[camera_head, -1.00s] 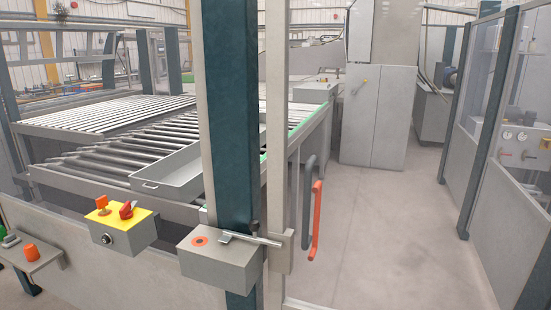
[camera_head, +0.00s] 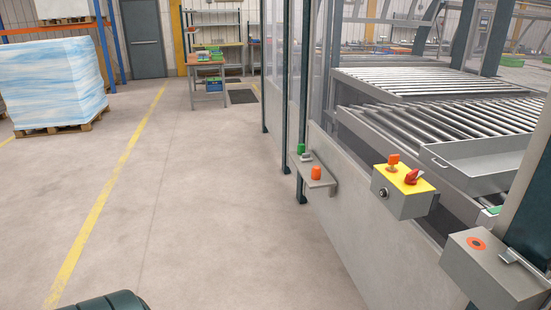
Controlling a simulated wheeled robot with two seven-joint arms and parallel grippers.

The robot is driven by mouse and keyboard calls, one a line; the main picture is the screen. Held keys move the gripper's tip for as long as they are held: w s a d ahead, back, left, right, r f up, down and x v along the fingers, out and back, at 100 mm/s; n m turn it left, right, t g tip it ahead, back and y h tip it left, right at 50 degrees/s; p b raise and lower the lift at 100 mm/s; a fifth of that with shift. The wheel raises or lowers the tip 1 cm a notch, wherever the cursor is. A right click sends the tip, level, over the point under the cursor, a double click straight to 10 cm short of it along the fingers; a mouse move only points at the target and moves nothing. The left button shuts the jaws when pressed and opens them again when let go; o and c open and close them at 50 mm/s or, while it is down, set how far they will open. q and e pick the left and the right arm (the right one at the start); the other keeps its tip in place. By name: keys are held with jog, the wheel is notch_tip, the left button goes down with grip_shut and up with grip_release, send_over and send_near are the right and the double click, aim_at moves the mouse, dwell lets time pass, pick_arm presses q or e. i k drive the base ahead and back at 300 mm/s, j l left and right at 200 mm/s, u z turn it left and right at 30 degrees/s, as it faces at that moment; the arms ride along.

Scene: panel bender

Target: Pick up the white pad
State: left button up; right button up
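I cannot make out a white pad in the head view. A distant workbench (camera_head: 207,67) with an orange-brown top stands at the upper middle, with small green and other items on it that are too small to tell apart. Neither of my grippers shows in this view.
A fence with a roller conveyor (camera_head: 440,85) behind it runs along the right. Control boxes (camera_head: 405,190) and a button shelf (camera_head: 315,175) stick out from it. A wrapped pallet load (camera_head: 52,82) stands at the far left. The floor (camera_head: 190,200) between is clear.

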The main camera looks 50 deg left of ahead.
aim_at(305, 157)
jog(key=u, duration=1.3)
